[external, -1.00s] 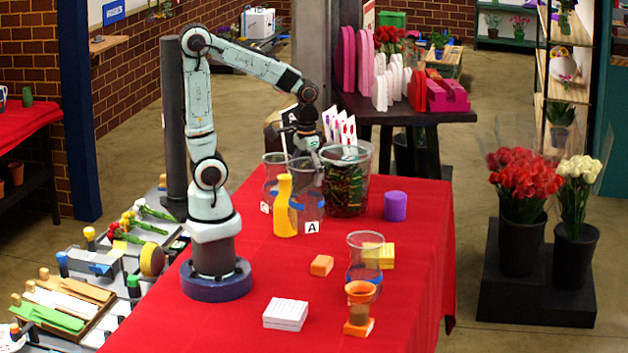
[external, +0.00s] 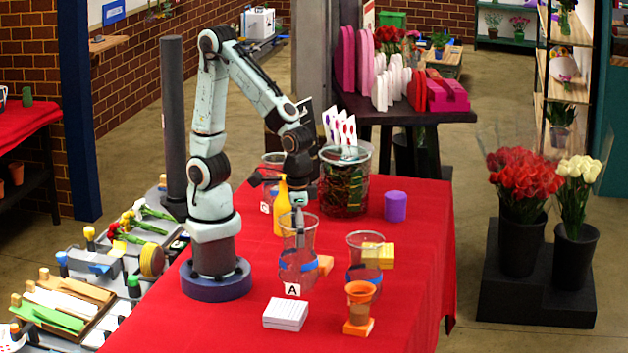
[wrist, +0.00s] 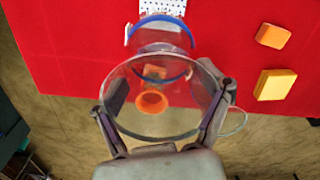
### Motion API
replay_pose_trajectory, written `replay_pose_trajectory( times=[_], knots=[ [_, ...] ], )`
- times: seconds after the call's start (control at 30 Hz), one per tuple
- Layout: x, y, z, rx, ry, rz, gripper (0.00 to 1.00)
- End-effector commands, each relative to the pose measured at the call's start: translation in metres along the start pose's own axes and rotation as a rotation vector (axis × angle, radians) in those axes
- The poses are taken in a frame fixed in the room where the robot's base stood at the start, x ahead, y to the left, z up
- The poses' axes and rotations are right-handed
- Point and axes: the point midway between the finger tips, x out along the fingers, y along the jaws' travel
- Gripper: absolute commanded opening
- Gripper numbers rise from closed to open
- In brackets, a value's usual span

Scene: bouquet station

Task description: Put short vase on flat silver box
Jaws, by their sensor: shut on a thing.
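My gripper (external: 298,208) is shut on the rim of a clear glass vase (external: 298,240) with a blue band and a label "A". In the wrist view my gripper (wrist: 160,108) has a finger on each side of its round rim (wrist: 150,134). The vase is roughly upright; whether its base clears the table is unclear. A flat, pale silver-white box (external: 286,314) lies in front of it; its patterned top shows at the wrist view's top edge (wrist: 162,5). A similar clear vase (external: 362,246) stands to the right.
An orange cup (external: 360,292) on an orange block (external: 358,328) stands front right. A yellow block (external: 384,252) and an orange block (external: 325,264) lie nearby. Behind are a yellow bottle (external: 280,212), a large glass container (external: 345,190) and a purple cylinder (external: 395,206). The front-left cloth is clear.

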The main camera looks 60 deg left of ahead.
Motion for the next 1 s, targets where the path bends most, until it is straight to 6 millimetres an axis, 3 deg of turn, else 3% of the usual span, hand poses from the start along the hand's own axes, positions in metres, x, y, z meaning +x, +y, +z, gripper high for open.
replay_pose_trajectory(
  times=[0.4, 0.8, 0.83, 0.9, 1.0],
  knots=[
    [0.051, 0.000, 0.000, 0.001, -0.001, -0.001, 0.35],
    [0.056, 0.000, -0.001, 0.000, 0.001, 0.001, 0.35],
    [0.056, 0.000, -0.001, 0.000, 0.000, 0.000, 0.85],
    [0.056, 0.000, -0.001, 0.000, 0.001, 0.000, 1.00],
    [0.056, 0.000, -0.001, 0.000, 0.001, 0.000, 1.00]
  ],
)
